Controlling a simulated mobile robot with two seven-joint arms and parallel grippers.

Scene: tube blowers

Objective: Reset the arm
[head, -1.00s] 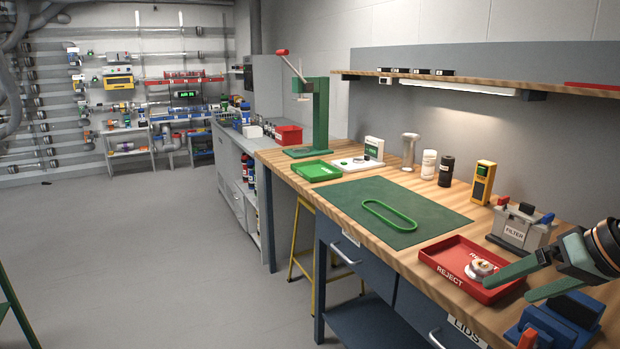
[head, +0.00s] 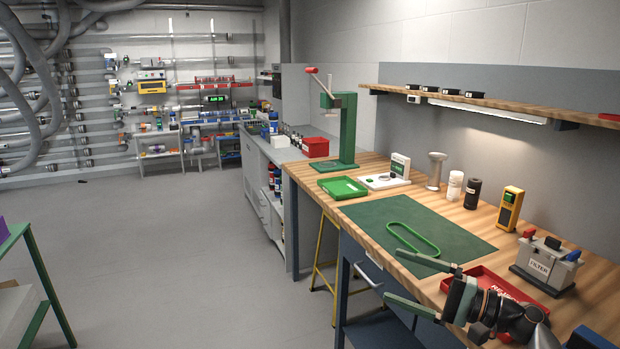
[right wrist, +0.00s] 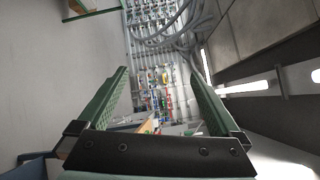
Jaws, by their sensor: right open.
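My right gripper (head: 418,284) is open and empty in the head view, with its two green fingers spread apart and pointing left. It is over the near edge of the workbench (head: 500,212), in front of the red reject tray (head: 482,276), and hides part of that tray. In the right wrist view its green fingers (right wrist: 157,95) are wide apart with nothing between them; the far shelves and pipes show beyond. My left gripper does not show in either view.
A green mat (head: 375,213) with a green belt loop (head: 413,240) lies on the bench. A filter box (head: 543,265), a yellow meter (head: 509,209) and a green press (head: 347,132) stand around it. Open grey floor (head: 170,250) lies to the left.

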